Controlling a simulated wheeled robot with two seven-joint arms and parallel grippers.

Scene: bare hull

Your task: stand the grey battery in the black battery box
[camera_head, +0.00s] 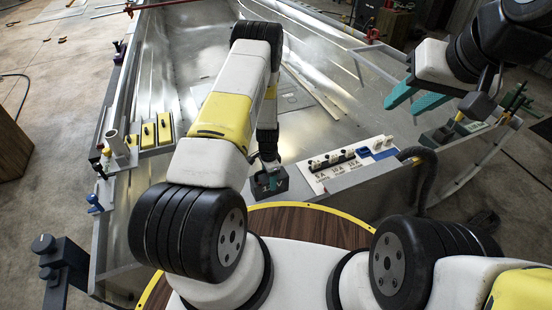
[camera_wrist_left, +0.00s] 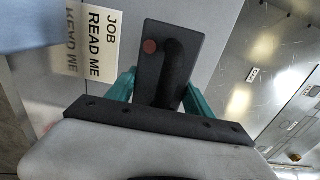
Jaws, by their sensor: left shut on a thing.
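The grey battery (camera_wrist_left: 188,42) is a dark block with a round red terminal on top. My left gripper (camera_wrist_left: 160,92) has its teal fingers on either side of the battery and is shut on it. In the head view the left gripper (camera_head: 268,176) points down with the dark battery (camera_head: 280,187) at its tips, left of the switch panel. I cannot tell whether the battery hangs or rests on something. My right gripper (camera_head: 402,107) is empty, with its teal fingers apart, at the upper right. A dark box (camera_head: 438,136) below it may be the black battery box; I cannot tell surely.
A white switch panel (camera_head: 345,162) lies right of the battery. A READ ME card (camera_wrist_left: 98,45) lies beside the battery. A black hose (camera_head: 426,175) runs at right.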

